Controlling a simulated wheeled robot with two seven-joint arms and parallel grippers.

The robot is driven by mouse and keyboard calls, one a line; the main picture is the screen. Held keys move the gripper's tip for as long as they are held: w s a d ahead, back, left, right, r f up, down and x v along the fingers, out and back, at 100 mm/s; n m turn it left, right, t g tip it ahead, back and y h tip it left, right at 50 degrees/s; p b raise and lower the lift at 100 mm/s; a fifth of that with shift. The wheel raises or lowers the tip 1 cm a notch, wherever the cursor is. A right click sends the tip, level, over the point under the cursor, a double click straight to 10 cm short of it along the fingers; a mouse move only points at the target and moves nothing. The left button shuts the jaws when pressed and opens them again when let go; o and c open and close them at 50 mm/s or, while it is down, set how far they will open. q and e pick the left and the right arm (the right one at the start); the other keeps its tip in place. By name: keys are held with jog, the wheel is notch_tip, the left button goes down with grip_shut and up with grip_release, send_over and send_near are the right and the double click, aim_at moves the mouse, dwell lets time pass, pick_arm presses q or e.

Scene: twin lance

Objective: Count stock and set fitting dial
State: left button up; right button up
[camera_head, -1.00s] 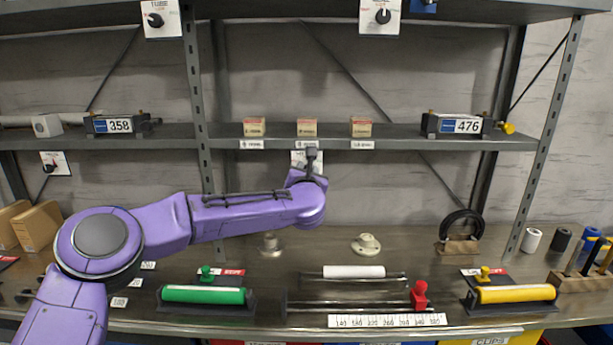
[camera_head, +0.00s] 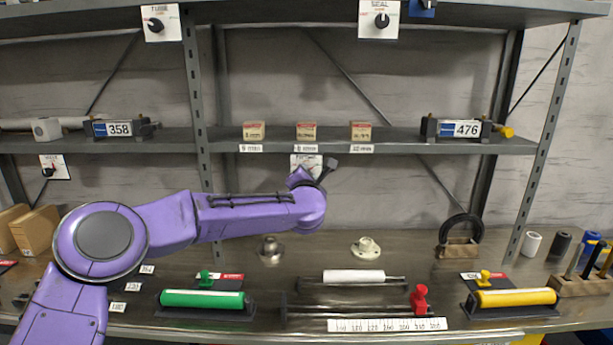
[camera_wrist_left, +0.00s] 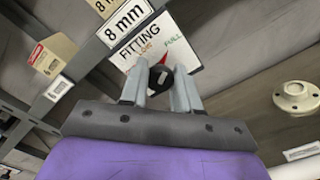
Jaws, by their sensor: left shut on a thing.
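The fitting dial is a white panel marked FITTING and FULL, with a red pointer area, below the middle shelf; its panel (camera_head: 305,160) is partly hidden by my left wrist in the head view. In the left wrist view the panel (camera_wrist_left: 183,62) faces me and its black knob (camera_wrist_left: 159,80) sits between the two fingers of my left gripper (camera_wrist_left: 160,88), which is shut on it. Three small boxes stand apart on the middle shelf: left (camera_head: 254,131), middle (camera_head: 306,131) and right (camera_head: 361,132). My right gripper is out of view.
Other dials marked TUBE (camera_head: 160,23) and SEAL (camera_head: 379,19) hang from the top shelf. Counters read 358 (camera_head: 119,128) and 476 (camera_head: 467,129). The bench holds a green roller (camera_head: 202,299), a white roller (camera_head: 353,277), a yellow roller (camera_head: 516,297) and a pale flange (camera_head: 366,247).

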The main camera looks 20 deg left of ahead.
pick_arm(q)
jog(key=shift+f, duration=0.1)
jog(key=o, duration=1.1)
jog(key=shift+c, duration=0.2)
jog(key=b+v, duration=0.4)
jog(key=v, duration=0.6)
jog(key=shift+s+b, duration=0.25)
jog(key=shift+b, duration=0.1)
